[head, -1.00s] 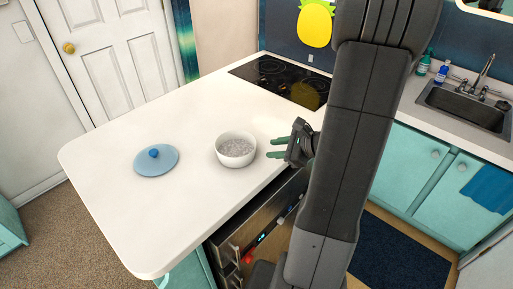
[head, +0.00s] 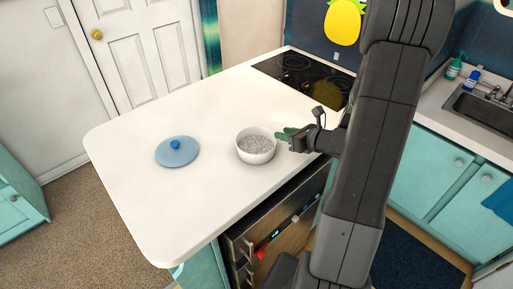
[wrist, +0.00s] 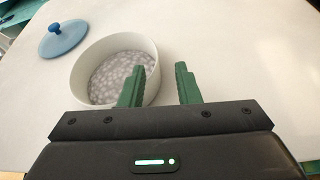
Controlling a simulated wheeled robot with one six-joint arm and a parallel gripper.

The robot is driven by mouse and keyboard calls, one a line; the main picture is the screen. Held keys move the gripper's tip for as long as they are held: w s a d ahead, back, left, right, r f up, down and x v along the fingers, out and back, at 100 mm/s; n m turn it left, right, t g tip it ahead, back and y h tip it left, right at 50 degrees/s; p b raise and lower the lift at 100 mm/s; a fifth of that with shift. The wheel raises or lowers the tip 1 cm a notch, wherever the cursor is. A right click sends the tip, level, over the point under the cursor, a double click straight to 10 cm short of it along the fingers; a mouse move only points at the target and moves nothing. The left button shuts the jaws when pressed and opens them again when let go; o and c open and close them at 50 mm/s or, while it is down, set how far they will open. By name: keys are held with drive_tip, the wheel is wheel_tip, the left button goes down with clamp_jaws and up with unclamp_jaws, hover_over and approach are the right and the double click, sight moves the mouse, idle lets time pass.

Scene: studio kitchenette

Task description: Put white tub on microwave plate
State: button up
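The white tub (head: 256,157) is a round open bowl standing upright on the counter, with grey speckled contents or lining inside. In the wrist view the tub (wrist: 115,43) is close ahead of me, to the left. My gripper (head: 280,135) is at the tub's right edge. Its green fingers (wrist: 160,68) are apart with nothing held between them. In the wrist view the left finger overlaps the tub's right rim and the right finger shows outside it; I cannot tell whether they touch. I cannot identify a microwave plate in these views.
A blue lid with a knob (head: 177,152) lies on the white counter (head: 150,215), left of the tub. A black cooktop (head: 300,75) is behind. An appliance front with a red item (head: 262,250) is below the counter edge. The counter's front left is clear.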

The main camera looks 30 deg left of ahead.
sight(265, 131)
drive_tip(key=shift+s+p+x, duration=0.15)
drive_tip(key=shift+p+x, duration=0.3)
drive_tip(key=shift+x, duration=0.85)
drive_tip(key=shift+s+p+x, duration=0.2)
drive_tip(key=shift+p+x, duration=0.2)
drive_tip(key=shift+x, duration=0.95)
drive_tip(key=shift+c, duration=0.2)
clamp_jaws()
